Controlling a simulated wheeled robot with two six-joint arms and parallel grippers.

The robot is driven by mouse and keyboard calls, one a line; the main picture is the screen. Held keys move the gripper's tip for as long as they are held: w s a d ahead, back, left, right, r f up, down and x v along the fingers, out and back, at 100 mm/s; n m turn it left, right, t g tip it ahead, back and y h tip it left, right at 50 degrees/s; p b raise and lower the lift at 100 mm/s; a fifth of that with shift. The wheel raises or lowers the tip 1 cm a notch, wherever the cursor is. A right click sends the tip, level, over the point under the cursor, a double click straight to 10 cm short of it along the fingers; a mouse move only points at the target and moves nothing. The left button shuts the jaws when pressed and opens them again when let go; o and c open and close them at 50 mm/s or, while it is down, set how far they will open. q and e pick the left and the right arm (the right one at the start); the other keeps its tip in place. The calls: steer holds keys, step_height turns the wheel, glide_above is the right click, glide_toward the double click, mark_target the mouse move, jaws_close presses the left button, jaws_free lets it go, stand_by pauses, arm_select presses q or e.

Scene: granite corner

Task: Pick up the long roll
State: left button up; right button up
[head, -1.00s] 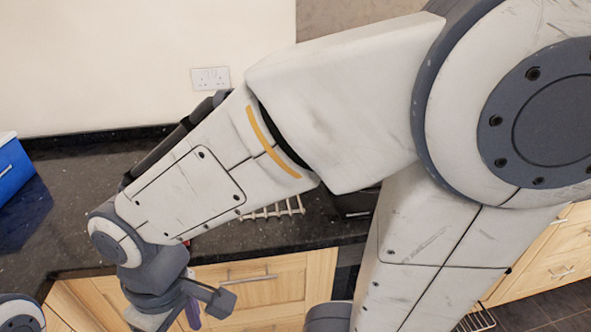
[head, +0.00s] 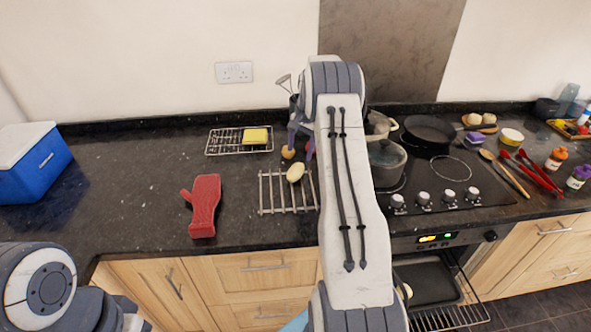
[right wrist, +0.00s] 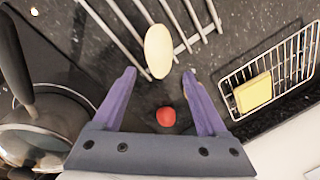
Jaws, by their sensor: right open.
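The long roll (head: 295,173) is a pale, elongated oval lying on a slatted metal trivet (head: 278,208) on the dark counter. In the right wrist view the long roll (right wrist: 158,52) lies just beyond the purple fingertips, between their lines. My right gripper (head: 299,151) is open and empty behind the roll, partly hidden by my forearm; the right wrist view shows its two spread fingers (right wrist: 159,74). My left arm shows at the lower left of the head view, but its gripper does not show.
A small red round item (right wrist: 166,116) lies between my fingers. A wire rack with a yellow sponge (head: 255,136), a red oven mitt (head: 204,205) and a blue cool box (head: 33,165) are left. Pots and a hob (head: 450,180) stand right. The oven door is open below.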

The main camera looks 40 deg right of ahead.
mark_target(297, 167)
steer(key=f, duration=0.3)
steer(key=shift+w+a+p, duration=0.1)
steer(key=shift+w+p, duration=0.1)
steer(key=shift+p, duration=0.15)
step_height(297, 167, down, 4)
steer(key=shift+w+a+f+p, duration=0.1)
steer(key=shift+w+a+p, duration=0.05)
steer(key=shift+p, duration=1.1)
steer(key=shift+w+f, duration=0.1)
steer(key=shift+f, duration=0.4)
steer(key=c, duration=1.1)
steer(key=shift+c, duration=0.2)
steer(key=shift+r, duration=0.1)
